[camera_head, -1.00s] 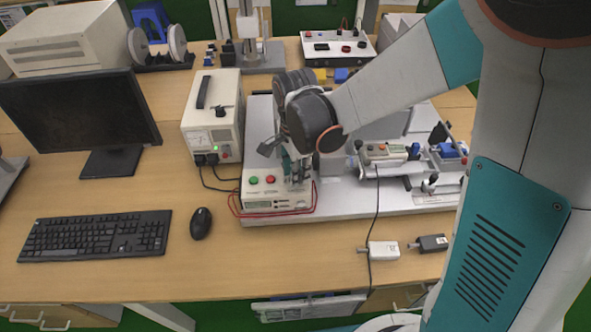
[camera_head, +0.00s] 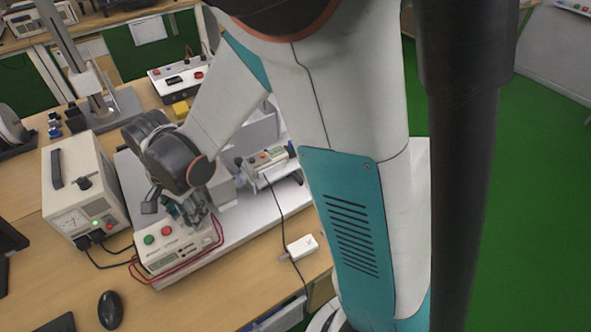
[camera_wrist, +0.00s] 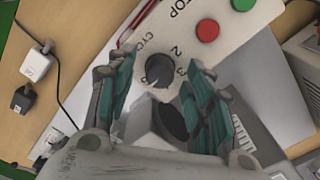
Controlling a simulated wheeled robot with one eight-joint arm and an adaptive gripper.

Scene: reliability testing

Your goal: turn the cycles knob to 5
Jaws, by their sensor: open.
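The cycles knob (camera_wrist: 160,70) is a round dark knob on the pale control box (camera_wrist: 246,22), beside printed numbers and partly visible "CYC" lettering. A light pointer mark shows on it, but I cannot tell exactly which number it points at. In the wrist view my gripper (camera_wrist: 158,60) is open, with one teal-padded finger on each side of the knob. Contact with the knob is not clear. In the head view my gripper (camera_head: 190,210) is over the right part of the control box (camera_head: 160,262) and hides the knob.
A green button (camera_head: 150,239) and a red button (camera_head: 167,230) are on the box. A red cable runs along its front edge. A power supply (camera_head: 75,190) stands to the left, a mouse (camera_head: 110,309) in front. A white adapter (camera_head: 301,248) lies at the right.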

